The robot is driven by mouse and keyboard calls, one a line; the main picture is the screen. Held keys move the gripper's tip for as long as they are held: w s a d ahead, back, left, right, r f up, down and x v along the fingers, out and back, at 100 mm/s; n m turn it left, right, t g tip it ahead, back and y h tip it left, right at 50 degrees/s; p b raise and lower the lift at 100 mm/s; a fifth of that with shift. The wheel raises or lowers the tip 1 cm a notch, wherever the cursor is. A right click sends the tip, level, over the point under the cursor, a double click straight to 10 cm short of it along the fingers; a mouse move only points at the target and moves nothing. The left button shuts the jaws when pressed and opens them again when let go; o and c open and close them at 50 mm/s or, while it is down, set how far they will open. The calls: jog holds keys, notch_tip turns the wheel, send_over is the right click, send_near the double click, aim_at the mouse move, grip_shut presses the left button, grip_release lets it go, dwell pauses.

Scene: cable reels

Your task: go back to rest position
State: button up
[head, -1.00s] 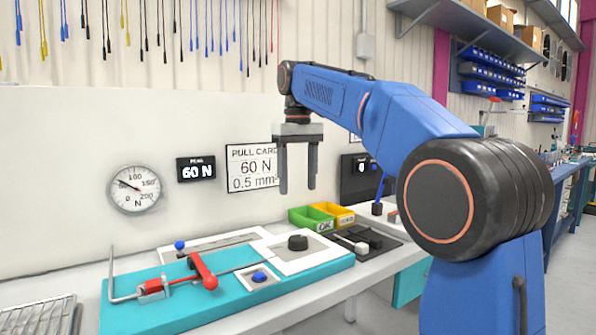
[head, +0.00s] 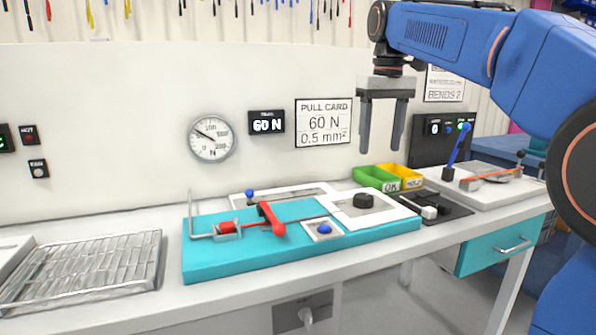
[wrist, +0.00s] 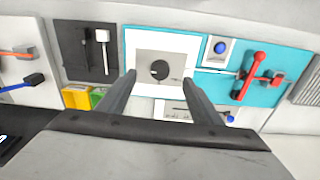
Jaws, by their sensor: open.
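My gripper (head: 382,125) hangs pointing down in front of the wall, above the back of the bench. Its two fingers are apart with nothing between them. In the wrist view my gripper (wrist: 160,95) also shows spread fingers, with the white plate and its black knob (wrist: 159,70) well below, untouched. The arm reaches in from the right side of the head view.
A teal board (head: 205,264) with a red lever (head: 271,218) lies on the white bench. Green (head: 368,178) and yellow (head: 407,173) bins stand behind it. A wire rack (head: 85,272) is at left. Open air surrounds my gripper.

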jog(key=s+d+f+m+t, duration=0.1)
jog(key=s+d+f+t, duration=0.1)
jog(key=s+f, duration=1.2)
jog(key=s+d+f+m+t, duration=0.2)
jog(key=s+d+f, duration=0.1)
jog(key=s+f, duration=1.2)
notch_tip(320, 180, down, 4)
jog(key=shift+s+d+f, duration=0.1)
jog(key=shift+s+d, duration=0.2)
jog(key=shift+d, duration=0.1)
jog(key=shift+r, duration=0.2)
dwell(0.8)
